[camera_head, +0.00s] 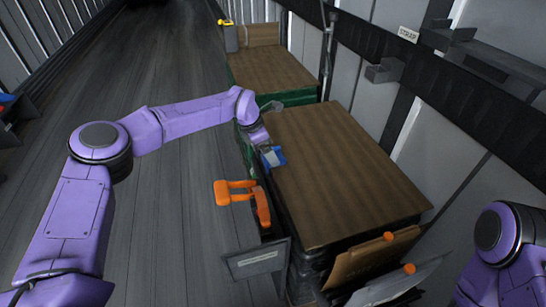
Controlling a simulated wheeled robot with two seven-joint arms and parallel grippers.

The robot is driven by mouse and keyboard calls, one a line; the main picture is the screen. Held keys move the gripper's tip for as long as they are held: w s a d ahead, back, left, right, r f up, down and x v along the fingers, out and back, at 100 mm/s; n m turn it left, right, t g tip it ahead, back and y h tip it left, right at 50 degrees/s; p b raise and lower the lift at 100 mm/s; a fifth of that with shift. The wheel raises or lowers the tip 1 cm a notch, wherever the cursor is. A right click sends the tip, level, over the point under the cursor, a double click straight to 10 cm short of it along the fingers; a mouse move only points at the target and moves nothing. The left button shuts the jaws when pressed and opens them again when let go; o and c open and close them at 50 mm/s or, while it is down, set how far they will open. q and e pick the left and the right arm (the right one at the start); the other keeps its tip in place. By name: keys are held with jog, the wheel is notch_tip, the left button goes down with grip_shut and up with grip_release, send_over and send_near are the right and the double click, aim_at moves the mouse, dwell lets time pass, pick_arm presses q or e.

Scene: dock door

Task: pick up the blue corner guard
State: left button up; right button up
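The blue corner guard (279,156) is at the left edge of the brown top of a wrapped pallet stack (345,175). My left arm reaches in from the left, and its gripper (269,151) is right at the guard, covering part of it. The fingers are small and dark here, so I cannot tell whether they are open or shut on the guard. My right arm shows only as a purple link at the lower right; its gripper is out of view.
Orange guards or clamps (236,190) lie left of the stack, near a grey labelled bin (256,261). Cardboard sheets (372,258) stand at the stack's front. A second brown-topped stack (272,70) is behind. A wall rail (450,85) runs along the right.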

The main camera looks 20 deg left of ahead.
pick_arm(q)
jog(key=shift+w+d+f, duration=0.1)
jog(key=shift+d+f, duration=0.15)
jog(key=shift+f, duration=0.25)
jog(key=shift+d+f, duration=0.1)
jog(key=shift+d, duration=0.05)
jog(key=c, duration=1)
jog(key=shift+c, duration=0.4)
